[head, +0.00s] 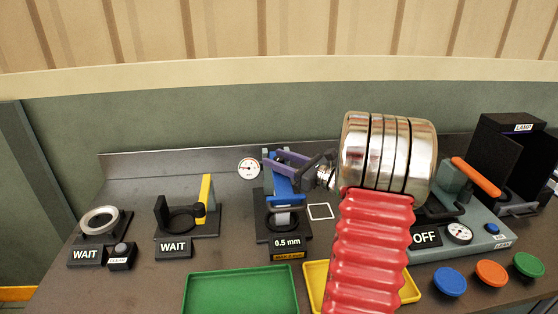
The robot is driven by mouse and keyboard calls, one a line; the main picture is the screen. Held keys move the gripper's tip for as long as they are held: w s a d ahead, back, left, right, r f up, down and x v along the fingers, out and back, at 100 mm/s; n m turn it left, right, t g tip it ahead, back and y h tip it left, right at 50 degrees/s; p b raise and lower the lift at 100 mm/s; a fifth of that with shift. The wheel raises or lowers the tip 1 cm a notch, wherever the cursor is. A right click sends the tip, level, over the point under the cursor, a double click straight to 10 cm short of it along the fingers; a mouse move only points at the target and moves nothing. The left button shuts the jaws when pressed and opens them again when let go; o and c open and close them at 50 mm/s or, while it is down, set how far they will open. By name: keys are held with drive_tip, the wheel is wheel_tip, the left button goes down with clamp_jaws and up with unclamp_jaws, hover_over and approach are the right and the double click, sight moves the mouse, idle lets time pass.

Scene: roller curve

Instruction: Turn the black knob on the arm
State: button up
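A blue device (283,187) with a blue arm stands at mid-table behind a "0.5 mm" display (287,242). My gripper (276,160) reaches in from the right at the top of this blue arm, with its purple-grey fingers around or just in front of it. The fingers overlap the blue parts, so I cannot tell how far apart they are or whether they touch anything. I cannot clearly make out a black knob; the top of the blue arm is partly hidden by my fingers.
A round dial (249,169) stands left of the blue device. Two "WAIT" stations (174,248) are further left. A green tray (240,297) and a yellow tray (317,279) lie in front. Right are a grey-green press with an orange handle (476,177) and coloured buttons (491,273).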

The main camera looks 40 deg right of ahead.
drive_tip(key=shift+d, duration=0.1)
drive_tip(key=c, duration=1)
drive_tip(key=shift+c, duration=0.2)
drive_tip(key=shift+n+y, duration=0.5)
drive_tip(key=shift+y, duration=0.3)
drive_tip(key=shift+n+g+y, duration=0.9)
drive_tip(key=shift+n+y, duration=0.2)
drive_tip(key=shift+y, duration=0.5)
drive_tip(key=shift+n+g+y, duration=1.9)
drive_tip(key=shift+y, duration=0.4)
drive_tip(key=o, duration=1)
drive_tip(key=shift+o, duration=0.2)
